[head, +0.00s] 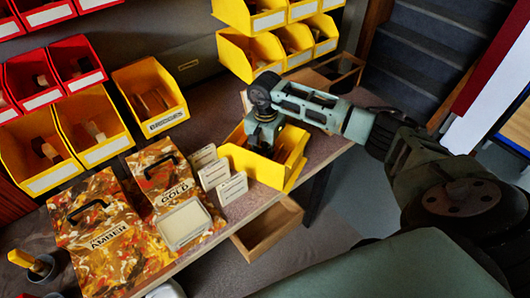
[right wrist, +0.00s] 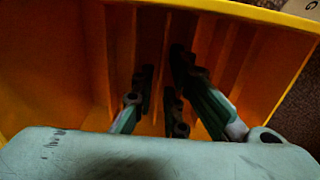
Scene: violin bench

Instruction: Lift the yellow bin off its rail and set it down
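A yellow bin (head: 246,165) sits on the bench near its right front edge, apart from the bins on the rails. My right gripper (head: 263,143) reaches down into this bin from above. In the right wrist view the gripper's dark fingers (right wrist: 166,65) stand apart inside the yellow bin (right wrist: 50,60), with orange ridged or slatted surface showing between them. The fingertips are dark, and I cannot tell whether they touch the bin. Another yellow bin (head: 150,122) with a label stands at the back of the bench, left of it. My left gripper is not in view.
Yellow bins (head: 225,55) hang at the back; red bins (head: 45,97) hang at left. Boxes marked AMBER (head: 110,265) and GOLD (head: 170,185) and white cards (head: 232,188) stand left of the bin. An open drawer (head: 265,232) juts out below the bench edge.

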